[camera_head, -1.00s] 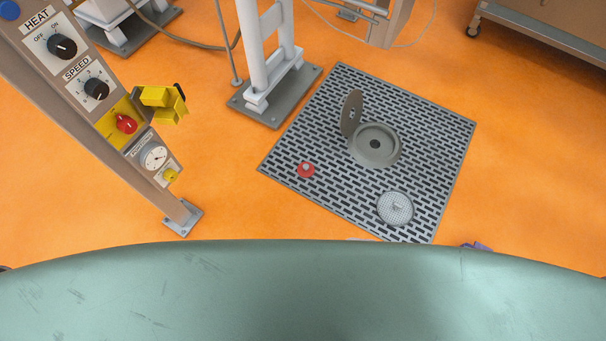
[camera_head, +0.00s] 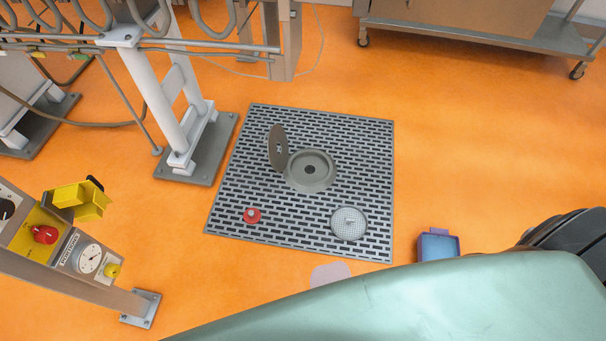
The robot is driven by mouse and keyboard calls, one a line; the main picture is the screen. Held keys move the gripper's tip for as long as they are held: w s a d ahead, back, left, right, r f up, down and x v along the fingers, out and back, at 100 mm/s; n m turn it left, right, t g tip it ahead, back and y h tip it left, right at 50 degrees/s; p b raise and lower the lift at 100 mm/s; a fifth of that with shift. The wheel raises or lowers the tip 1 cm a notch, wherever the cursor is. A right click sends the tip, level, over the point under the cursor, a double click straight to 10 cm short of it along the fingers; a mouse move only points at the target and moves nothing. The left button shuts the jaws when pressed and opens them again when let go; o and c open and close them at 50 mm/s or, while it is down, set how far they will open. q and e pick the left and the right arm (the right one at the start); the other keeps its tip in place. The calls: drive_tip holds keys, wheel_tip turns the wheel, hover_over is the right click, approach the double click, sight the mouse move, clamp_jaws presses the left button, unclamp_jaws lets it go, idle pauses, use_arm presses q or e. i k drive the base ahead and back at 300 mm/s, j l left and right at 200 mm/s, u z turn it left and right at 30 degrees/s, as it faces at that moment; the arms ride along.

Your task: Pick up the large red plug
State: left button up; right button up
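A small round red plug (camera_head: 252,215) with a pale top lies on the dark slotted floor grate (camera_head: 225,228), near its lower left corner. It is the only loose red piece that I see on the floor. Its true size is hard to judge from here. Neither my left nor my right gripper can be made out in the view, and nothing is touching the plug.
The grate also carries a round drain with its lid standing open (camera_head: 278,148) and a round mesh strainer (camera_head: 348,224). A control post with a red knob (camera_head: 44,234) stands at left. A blue box-like thing (camera_head: 438,246) is right of the grate. Orange floor (camera_head: 470,160) is clear at right.

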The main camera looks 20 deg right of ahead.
sight(251, 216)
drive_tip(key=i+l, duration=0.45)
drive_tip(key=i+l+u, duration=0.2)
drive_tip(key=l+u, duration=0.25)
drive_tip(key=i+l+u, duration=0.15)
drive_tip(key=u, duration=0.35)
drive_tip(key=l, duration=0.1)
